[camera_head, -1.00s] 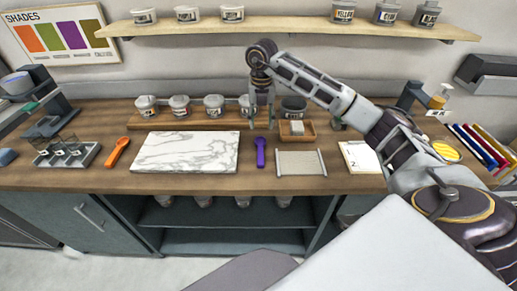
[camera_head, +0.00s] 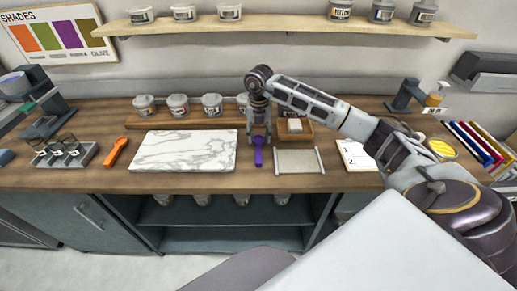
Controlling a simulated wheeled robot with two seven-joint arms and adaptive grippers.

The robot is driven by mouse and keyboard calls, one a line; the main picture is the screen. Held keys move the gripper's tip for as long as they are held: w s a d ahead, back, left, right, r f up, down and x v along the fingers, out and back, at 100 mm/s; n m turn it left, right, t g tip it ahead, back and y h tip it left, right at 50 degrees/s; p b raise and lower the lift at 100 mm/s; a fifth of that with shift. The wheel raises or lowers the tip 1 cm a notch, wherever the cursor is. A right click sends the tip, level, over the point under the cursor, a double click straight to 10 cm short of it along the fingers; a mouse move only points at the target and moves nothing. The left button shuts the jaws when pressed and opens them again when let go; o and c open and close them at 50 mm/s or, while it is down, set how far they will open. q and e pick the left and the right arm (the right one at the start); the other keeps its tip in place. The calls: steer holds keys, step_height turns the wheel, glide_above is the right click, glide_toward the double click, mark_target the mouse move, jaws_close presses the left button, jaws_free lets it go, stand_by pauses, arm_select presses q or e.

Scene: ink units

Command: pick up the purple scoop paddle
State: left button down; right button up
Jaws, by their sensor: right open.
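The purple scoop paddle (camera_head: 258,156) lies on the wooden counter (camera_head: 80,182), between the white marble slab (camera_head: 183,151) and a small grey tray with raised side bars (camera_head: 299,162). My right gripper (camera_head: 259,140) points straight down over the upper part of the paddle. Its fingers are open, one on each side of the paddle, and partly hide it. I cannot tell whether they touch it. The left gripper does not show.
An orange scoop paddle (camera_head: 115,151) lies left of the slab. Several lidded tubs (camera_head: 178,105) stand on a wooden riser behind. A wooden box (camera_head: 296,131) is close to the right of the gripper. A white card (camera_head: 355,155) lies farther right.

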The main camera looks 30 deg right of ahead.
mark_target(258, 148)
steer(key=shift+f, duration=0.5)
steer(key=shift+f, duration=0.1)
steer(key=shift+a+f+p, duration=0.1)
steer(key=shift+f+p, duration=0.55)
steer(key=shift+f, duration=1.85)
steer(key=shift+c, duration=0.5)
jaws_close()
